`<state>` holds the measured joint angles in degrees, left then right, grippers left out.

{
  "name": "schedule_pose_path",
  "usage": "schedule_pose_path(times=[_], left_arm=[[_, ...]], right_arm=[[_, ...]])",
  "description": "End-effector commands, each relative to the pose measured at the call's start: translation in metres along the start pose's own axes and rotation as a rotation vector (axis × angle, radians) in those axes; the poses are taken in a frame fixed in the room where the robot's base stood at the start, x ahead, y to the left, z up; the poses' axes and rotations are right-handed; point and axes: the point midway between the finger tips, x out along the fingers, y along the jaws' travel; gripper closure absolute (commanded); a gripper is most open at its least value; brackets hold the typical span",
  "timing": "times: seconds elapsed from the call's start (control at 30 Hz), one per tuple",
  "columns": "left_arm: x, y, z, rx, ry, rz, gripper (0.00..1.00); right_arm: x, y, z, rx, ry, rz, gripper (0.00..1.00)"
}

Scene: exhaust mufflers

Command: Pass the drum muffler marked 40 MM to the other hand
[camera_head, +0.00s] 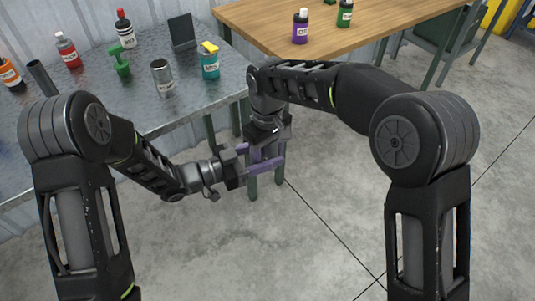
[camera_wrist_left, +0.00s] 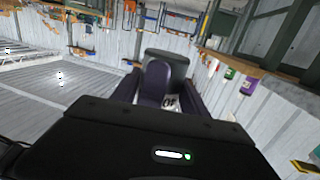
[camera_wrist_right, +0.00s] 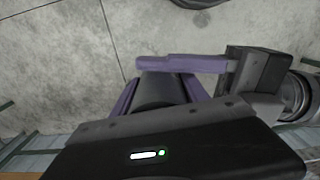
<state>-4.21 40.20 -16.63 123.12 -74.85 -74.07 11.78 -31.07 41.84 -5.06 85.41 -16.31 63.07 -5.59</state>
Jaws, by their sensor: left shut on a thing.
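The drum muffler is a dark cylinder. Its white label with "40" (camera_wrist_left: 170,102) shows in the left wrist view between my left gripper's purple fingers. My left gripper (camera_head: 262,160) is shut on it, in the air in front of the metal bench. My right gripper (camera_head: 266,148) points down from above at the same place. In the right wrist view its purple fingers stand on both sides of the dark muffler (camera_wrist_right: 160,92); whether they press on it is unclear. A left gripper finger (camera_wrist_right: 180,62) crosses just beyond. In the head view the fingers mostly hide the muffler.
A metal bench (camera_head: 110,95) at the left holds several bottles, a grey can (camera_head: 162,77) and a dark stand (camera_head: 182,32). A wooden table (camera_head: 262,18) at the back carries a purple bottle (camera_head: 300,27) and a green bottle (camera_head: 345,13). The concrete floor below the grippers is open.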

Motion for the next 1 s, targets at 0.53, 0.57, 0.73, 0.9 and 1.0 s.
schedule_pose_path(times=[0.53, 0.57, 0.73, 0.9, 1.0], left_arm=[[-0.0001, 0.0001, -0.0001, 0.0, 0.0, 0.0, 0.43], [-0.0001, 0.0001, -0.0001, 0.0, 0.0, 0.0, 0.4], [-0.0001, 0.0001, 0.0, 0.0, 0.0, 0.0, 0.26], [-0.0001, 0.0001, 0.0, 0.0, 0.0, 0.0, 0.23], [-0.0002, 0.0, 0.0, 0.0, 0.0, 0.0, 0.23]], right_arm=[[-0.0007, 0.0005, -0.0003, 0.001, 0.001, 0.001, 0.94], [-0.0007, 0.0005, -0.0003, 0.001, 0.001, 0.001, 0.94], [-0.0006, 0.0004, -0.0002, 0.0, 0.001, 0.001, 0.94], [-0.0006, 0.0003, -0.0002, 0.0, 0.001, 0.0, 0.94], [-0.0005, 0.0002, -0.0002, 0.0, 0.001, 0.0, 0.94]])
